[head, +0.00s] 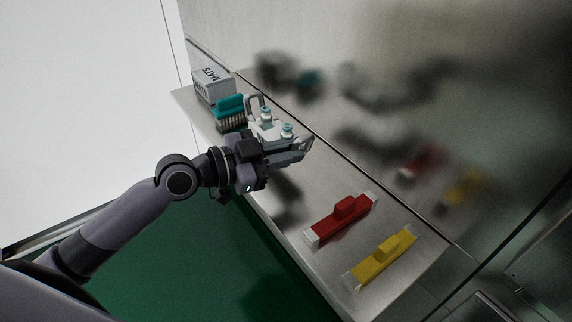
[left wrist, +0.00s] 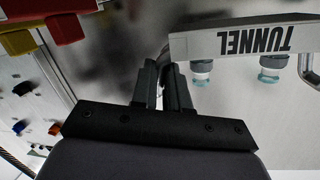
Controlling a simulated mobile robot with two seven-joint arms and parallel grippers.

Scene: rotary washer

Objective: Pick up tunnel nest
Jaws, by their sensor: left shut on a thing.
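The tunnel nest (head: 267,130) is a pale grey block with two teal-topped knobs and a bent metal handle at each end. Its dark "TUNNEL" lettering shows upside down in the left wrist view (left wrist: 222,44). My left gripper (head: 300,150) is at the nest's near end in the head view. In the left wrist view the fingers (left wrist: 167,84) are close together on the nest's end handle, which is mostly hidden between them. I cannot tell whether the nest rests on the shelf or is raised. My right gripper is not in view.
The metal shelf (head: 318,187) also holds a grey "MATS" box (head: 213,88), a teal brush (head: 230,112), a red block (head: 341,219) and a yellow block (head: 381,260). A reflective wall (head: 400,120) runs behind it. Bare shelf lies between the nest and the red block.

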